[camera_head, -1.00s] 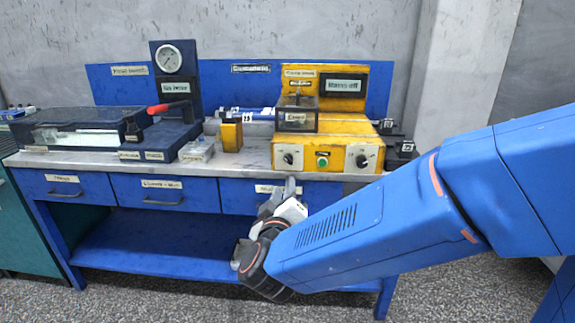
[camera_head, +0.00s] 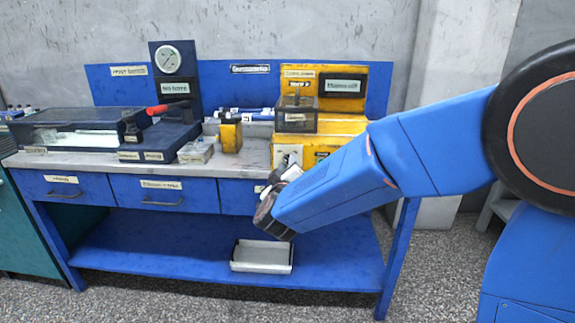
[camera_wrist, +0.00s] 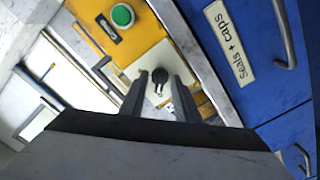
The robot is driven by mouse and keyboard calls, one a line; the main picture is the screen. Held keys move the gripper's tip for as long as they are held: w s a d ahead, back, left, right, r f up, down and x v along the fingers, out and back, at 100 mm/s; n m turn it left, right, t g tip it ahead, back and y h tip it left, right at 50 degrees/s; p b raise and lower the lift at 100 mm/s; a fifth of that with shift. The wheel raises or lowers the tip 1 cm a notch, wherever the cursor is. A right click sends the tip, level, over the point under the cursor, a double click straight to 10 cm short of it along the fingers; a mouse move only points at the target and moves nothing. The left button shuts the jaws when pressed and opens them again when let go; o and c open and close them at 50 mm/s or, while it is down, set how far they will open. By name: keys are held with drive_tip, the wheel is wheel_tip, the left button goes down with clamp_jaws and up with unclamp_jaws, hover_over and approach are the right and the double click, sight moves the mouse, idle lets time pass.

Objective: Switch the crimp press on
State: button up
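The yellow crimp press (camera_head: 345,124) stands at the right end of the bench, with a dark clear-sided box (camera_head: 296,118) on top. My gripper (camera_head: 284,176) is at the lower left of its front panel and hides part of it. In the wrist view, a black rotary knob (camera_wrist: 160,76) sits on a pale square plate. The two fingers of my gripper (camera_wrist: 159,88) stand apart on either side of the knob, with gaps visible, and hold nothing. A green button (camera_wrist: 122,15) is beside the knob on the yellow panel. My arm hides the panel's right part in the head view.
Blue drawers (camera_head: 162,194) lie below the worktop, and a "Seals + caps" label (camera_wrist: 230,43) is close to my gripper. A pale tray (camera_head: 262,257) is on the lower shelf. A gauge stand (camera_head: 175,80) and a red-handled lever (camera_head: 157,109) are further left.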

drive_tip(key=shift+w, duration=0.3)
drive_tip(key=shift+c, duration=0.6)
clamp_jaws()
drive_tip(key=shift+m, duration=0.3)
drive_tip(key=m, duration=1.1)
drive_tip(key=shift+a+m, duration=0.1)
drive_tip(key=shift+m, duration=0.3)
drive_tip(key=m, duration=0.5)
drive_tip(key=shift+m, duration=0.4)
